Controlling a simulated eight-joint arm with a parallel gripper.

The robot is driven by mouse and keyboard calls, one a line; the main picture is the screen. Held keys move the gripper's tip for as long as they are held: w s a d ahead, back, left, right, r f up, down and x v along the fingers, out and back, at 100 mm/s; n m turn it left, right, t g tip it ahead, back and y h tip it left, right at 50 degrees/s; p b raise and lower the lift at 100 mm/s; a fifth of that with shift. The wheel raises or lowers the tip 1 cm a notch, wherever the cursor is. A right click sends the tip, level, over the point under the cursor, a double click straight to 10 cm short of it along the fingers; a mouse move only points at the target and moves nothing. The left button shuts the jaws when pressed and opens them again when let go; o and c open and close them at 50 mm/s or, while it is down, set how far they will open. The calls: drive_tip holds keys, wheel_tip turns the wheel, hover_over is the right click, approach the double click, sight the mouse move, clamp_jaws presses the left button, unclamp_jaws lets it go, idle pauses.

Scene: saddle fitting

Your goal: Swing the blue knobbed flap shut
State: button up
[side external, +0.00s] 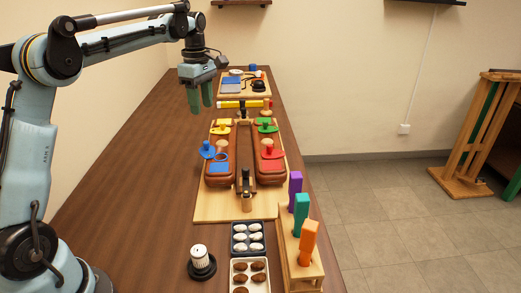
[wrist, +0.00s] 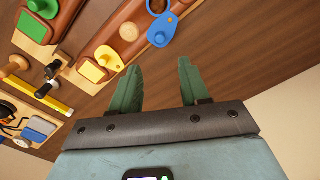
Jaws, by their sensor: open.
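The blue knobbed flap (side external: 208,151) sticks out past the left edge of the left brown pouch (side external: 219,180). A blue ring (side external: 221,157) is beside it, and the blue patch (side external: 219,168) on the pouch lies uncovered. In the wrist view the blue flap (wrist: 162,31) appears at the top, beyond the fingertips. My gripper (side external: 200,108) is open and empty, above and behind the flap in the side view. Its two green fingers are apart in the wrist view (wrist: 159,68).
Yellow (side external: 222,125), green (side external: 266,126) and red (side external: 268,150) flaps share the wooden board (side external: 235,211). A post (side external: 246,182) stands between the pouches. Colored upright blocks (side external: 301,212) and trays (side external: 247,238) are in front. The table's left side is clear.

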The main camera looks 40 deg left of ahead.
sight(206, 142)
wheel_tip(206, 142, down, 12)
drive_tip(key=shift+r, duration=0.1)
idle(0.5)
drive_tip(key=shift+c, duration=0.3)
clamp_jaws()
